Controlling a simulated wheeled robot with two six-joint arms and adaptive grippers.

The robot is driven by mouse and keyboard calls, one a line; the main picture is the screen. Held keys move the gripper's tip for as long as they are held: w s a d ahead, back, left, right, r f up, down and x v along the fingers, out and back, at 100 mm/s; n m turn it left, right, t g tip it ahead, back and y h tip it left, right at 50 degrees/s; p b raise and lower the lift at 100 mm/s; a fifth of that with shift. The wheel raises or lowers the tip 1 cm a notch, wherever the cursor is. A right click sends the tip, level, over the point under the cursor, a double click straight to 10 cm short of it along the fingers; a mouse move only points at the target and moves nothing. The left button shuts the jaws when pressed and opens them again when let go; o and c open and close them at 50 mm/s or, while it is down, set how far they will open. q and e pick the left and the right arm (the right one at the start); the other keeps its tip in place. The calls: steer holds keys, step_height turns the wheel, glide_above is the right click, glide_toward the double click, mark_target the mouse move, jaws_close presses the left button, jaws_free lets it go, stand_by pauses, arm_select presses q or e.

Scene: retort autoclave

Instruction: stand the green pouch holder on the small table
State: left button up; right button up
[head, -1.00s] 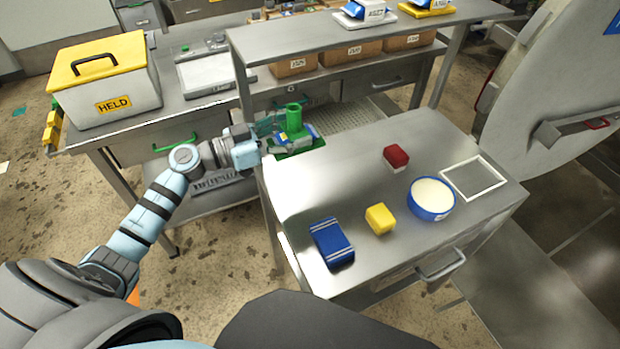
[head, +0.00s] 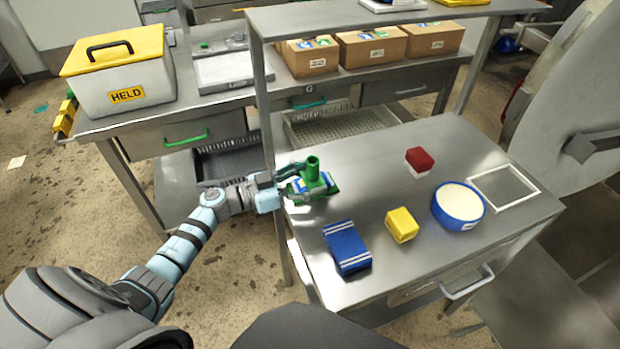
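The green pouch holder (head: 314,171) has an upright green post and a flat green base, with blue-and-white items around the post. The fingertips are partly hidden by the holder. My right gripper is out of view.
On the table are a blue box (head: 347,248), a yellow block (head: 402,225), a red-and-white block (head: 419,161), a blue round tub (head: 458,206) and a white rectangular outline (head: 536,190). A raised shelf (head: 380,17) stands behind. The table's middle left is clear.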

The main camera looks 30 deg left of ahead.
arm_select(q)
steer(key=o, duration=0.3)
steer(key=shift+r, duration=0.1)
steer(key=v, duration=1.2)
steer(key=shift+p, duration=0.45)
